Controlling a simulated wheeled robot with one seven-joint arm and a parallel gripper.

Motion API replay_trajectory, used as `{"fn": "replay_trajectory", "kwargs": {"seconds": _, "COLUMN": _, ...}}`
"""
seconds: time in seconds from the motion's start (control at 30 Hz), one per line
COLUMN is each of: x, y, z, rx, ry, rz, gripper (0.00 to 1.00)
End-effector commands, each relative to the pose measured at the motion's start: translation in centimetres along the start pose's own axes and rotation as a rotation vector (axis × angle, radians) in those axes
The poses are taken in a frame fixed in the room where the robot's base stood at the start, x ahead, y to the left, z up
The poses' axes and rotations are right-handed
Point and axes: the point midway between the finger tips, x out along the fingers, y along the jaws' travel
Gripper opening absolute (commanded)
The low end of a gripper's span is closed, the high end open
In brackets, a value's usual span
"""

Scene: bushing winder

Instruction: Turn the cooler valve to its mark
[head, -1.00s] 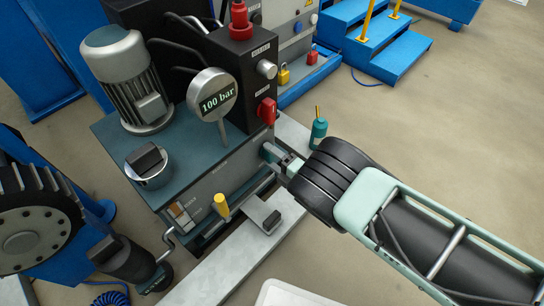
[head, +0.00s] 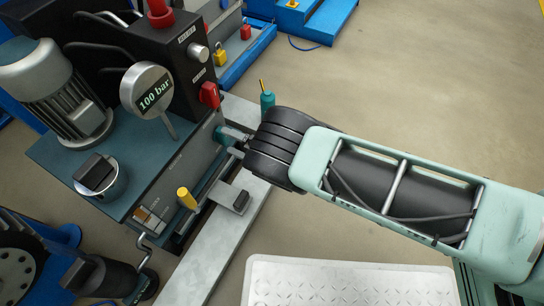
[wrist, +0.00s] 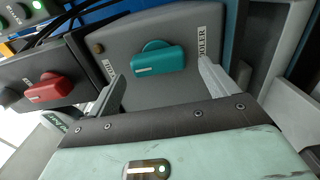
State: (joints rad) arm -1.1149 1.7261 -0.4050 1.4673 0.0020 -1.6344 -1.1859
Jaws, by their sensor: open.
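The cooler valve is a teal knob (wrist: 158,62) with a white line on its grip, on a grey panel. A white label ending in "OLER" (wrist: 203,45) is right of it in the wrist view. The white line lies toward the knob's left end. The knob also shows in the head view (head: 219,134) on the power unit's side. My gripper (wrist: 160,78) is open in front of the knob, with one finger on each side of it and gaps between. In the head view my gripper (head: 238,140) is partly hidden by my wrist.
A red knob (wrist: 50,90) is on a panel to the left in the wrist view, and in the head view (head: 209,95) it is above the valve. A gauge reading 100 bar (head: 148,90), a yellow handle (head: 187,198) and a teal bottle (head: 267,101) are nearby. Floor at right is open.

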Motion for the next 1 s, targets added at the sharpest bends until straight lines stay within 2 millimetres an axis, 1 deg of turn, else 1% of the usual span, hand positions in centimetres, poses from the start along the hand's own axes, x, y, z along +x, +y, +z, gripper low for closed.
{"fn": "replay_trajectory", "kwargs": {"seconds": 0.03, "x": -1.2, "y": 0.4, "z": 0.1, "rx": 0.001, "ry": -0.002, "rz": -0.005, "gripper": 0.85}}
{"fn": "replay_trajectory", "kwargs": {"seconds": 0.4, "x": -9.9, "y": 0.3, "z": 0.0, "rx": 0.001, "ry": -0.003, "rz": -0.006, "gripper": 0.85}}
{"fn": "replay_trajectory", "kwargs": {"seconds": 0.5, "x": -11.9, "y": 0.3, "z": 0.1, "rx": 0.000, "ry": -0.003, "rz": -0.005, "gripper": 0.85}}
{"fn": "replay_trajectory", "kwargs": {"seconds": 0.6, "x": -13.4, "y": 0.2, "z": 0.1, "rx": 0.000, "ry": -0.002, "rz": -0.004, "gripper": 0.85}}
{"fn": "replay_trajectory", "kwargs": {"seconds": 0.7, "x": -14.4, "y": 0.1, "z": 0.0, "rx": -0.001, "ry": -0.001, "rz": -0.001, "gripper": 0.85}}
{"fn": "replay_trajectory", "kwargs": {"seconds": 0.8, "x": -15.0, "y": 0.1, "z": 0.0, "rx": -0.001, "ry": -0.001, "rz": -0.002, "gripper": 0.85}}
{"fn": "replay_trajectory", "kwargs": {"seconds": 1.0, "x": -15.2, "y": 0.0, "z": 0.0, "rx": -0.001, "ry": -0.001, "rz": -0.001, "gripper": 0.85}}
